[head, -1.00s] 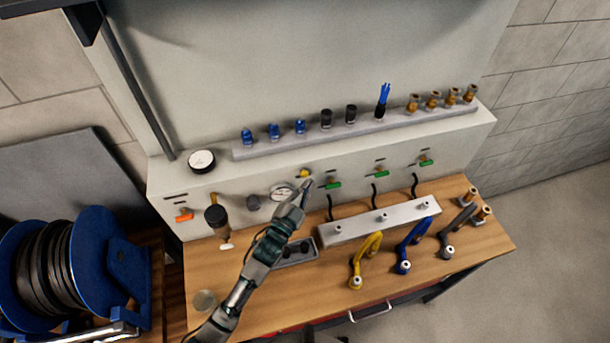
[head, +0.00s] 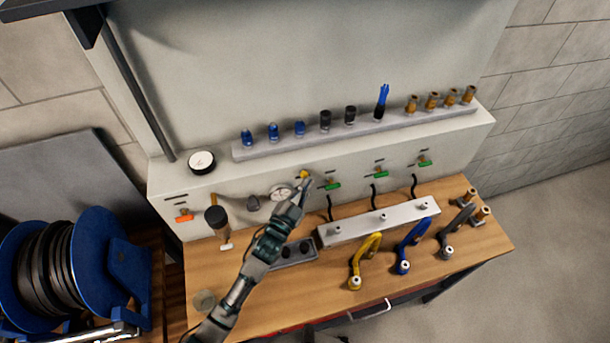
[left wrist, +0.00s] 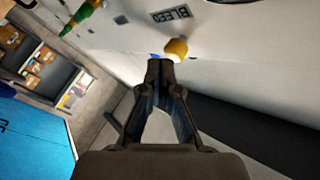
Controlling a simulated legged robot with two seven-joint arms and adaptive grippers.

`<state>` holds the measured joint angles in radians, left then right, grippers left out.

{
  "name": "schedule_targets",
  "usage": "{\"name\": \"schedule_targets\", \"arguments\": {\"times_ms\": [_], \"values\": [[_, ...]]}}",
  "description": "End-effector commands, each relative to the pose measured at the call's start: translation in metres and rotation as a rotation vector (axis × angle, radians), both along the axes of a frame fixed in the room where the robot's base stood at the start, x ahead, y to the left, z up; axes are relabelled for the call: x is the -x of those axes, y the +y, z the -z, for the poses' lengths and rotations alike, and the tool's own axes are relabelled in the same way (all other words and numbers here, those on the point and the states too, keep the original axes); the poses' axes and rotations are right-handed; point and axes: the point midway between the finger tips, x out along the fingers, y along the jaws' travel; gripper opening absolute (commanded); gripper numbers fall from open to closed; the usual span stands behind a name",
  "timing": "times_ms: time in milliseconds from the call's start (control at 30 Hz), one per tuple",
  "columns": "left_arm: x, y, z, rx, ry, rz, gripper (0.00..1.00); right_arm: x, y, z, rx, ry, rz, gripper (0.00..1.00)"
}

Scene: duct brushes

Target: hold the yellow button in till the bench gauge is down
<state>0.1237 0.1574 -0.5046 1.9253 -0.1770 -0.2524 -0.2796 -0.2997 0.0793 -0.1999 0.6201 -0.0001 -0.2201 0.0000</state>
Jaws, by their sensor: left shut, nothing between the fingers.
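The yellow button (head: 304,174) sits on the front face of the pale bench panel. In the left wrist view the yellow button (left wrist: 176,48) shows just beyond my fingertips, under a "BLEED" label (left wrist: 171,15). My left gripper (head: 305,184) is shut and empty, its tips close to the button; it also shows in the left wrist view (left wrist: 160,66). I cannot tell whether the tips touch it. My right gripper is not in view.
Green-handled valves (head: 332,185) stand right of the button. A grey block with hoses (head: 375,224) and yellow (head: 366,256) and blue (head: 411,246) curved-handled tools are on the wooden bench. A dark cylinder (head: 216,217) hangs at left. A rail (head: 365,128) of fittings runs along the top.

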Motion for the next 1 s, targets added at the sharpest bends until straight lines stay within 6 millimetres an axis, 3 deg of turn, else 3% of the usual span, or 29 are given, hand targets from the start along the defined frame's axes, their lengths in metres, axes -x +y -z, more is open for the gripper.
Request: {"name": "schedule_targets", "arguments": {"times_ms": [1000], "values": [[-0.0074,0.0023,0.0,0.0,-0.001,0.001,0.0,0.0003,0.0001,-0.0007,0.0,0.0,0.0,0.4]]}}
